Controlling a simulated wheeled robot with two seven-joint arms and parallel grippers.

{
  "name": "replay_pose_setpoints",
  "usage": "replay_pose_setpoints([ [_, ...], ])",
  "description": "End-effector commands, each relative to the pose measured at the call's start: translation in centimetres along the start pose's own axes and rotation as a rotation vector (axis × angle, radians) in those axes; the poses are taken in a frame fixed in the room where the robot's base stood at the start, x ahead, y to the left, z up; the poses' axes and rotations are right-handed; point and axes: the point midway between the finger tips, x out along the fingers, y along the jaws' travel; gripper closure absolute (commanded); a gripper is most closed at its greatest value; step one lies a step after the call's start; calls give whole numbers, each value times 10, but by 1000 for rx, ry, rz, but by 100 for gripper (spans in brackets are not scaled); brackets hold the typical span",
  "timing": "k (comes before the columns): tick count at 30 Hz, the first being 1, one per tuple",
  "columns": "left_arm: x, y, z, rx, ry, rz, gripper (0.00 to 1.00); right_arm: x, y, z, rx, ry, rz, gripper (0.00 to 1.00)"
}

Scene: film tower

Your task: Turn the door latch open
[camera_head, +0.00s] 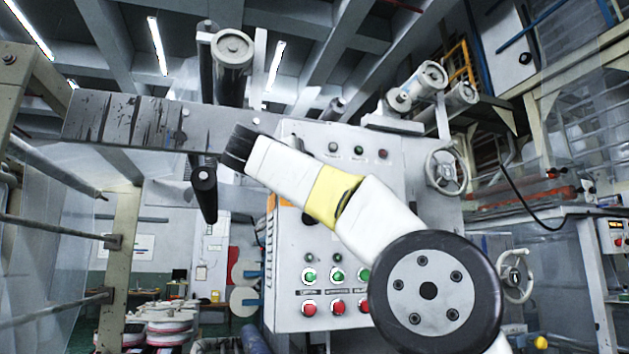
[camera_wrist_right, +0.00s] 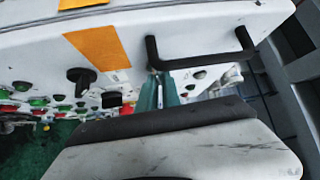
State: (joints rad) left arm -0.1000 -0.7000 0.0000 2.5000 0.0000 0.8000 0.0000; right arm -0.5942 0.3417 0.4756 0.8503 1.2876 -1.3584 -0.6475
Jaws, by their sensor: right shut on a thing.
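My right gripper (camera_head: 238,148) reaches in from the lower right in the head view, its dark fingertips at the upper left edge of the grey control cabinet (camera_head: 420,215). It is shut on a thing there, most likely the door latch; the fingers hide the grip. In the right wrist view, the gripper (camera_wrist_right: 165,122) fills the lower part of the picture, close to the cabinet's white panel. My left gripper is not in view.
Green and red buttons (camera_head: 337,305) line the cabinet's lower front. A handwheel (camera_head: 446,172) is on its right side. Rollers (camera_head: 232,48) stick out above and a dark roller end (camera_head: 204,180) below the scratched grey beam (camera_head: 120,118). A post stands at the left.

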Motion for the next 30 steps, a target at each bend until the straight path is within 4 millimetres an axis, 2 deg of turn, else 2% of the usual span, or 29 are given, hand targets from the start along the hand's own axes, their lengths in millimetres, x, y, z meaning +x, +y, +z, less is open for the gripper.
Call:
replay_pose_setpoints([
  [12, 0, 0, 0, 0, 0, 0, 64, 0, 2, 3, 109, -2, 114, 100],
  [30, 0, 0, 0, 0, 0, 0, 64, 1, 2, 1, 127, 1, 134, 100],
])
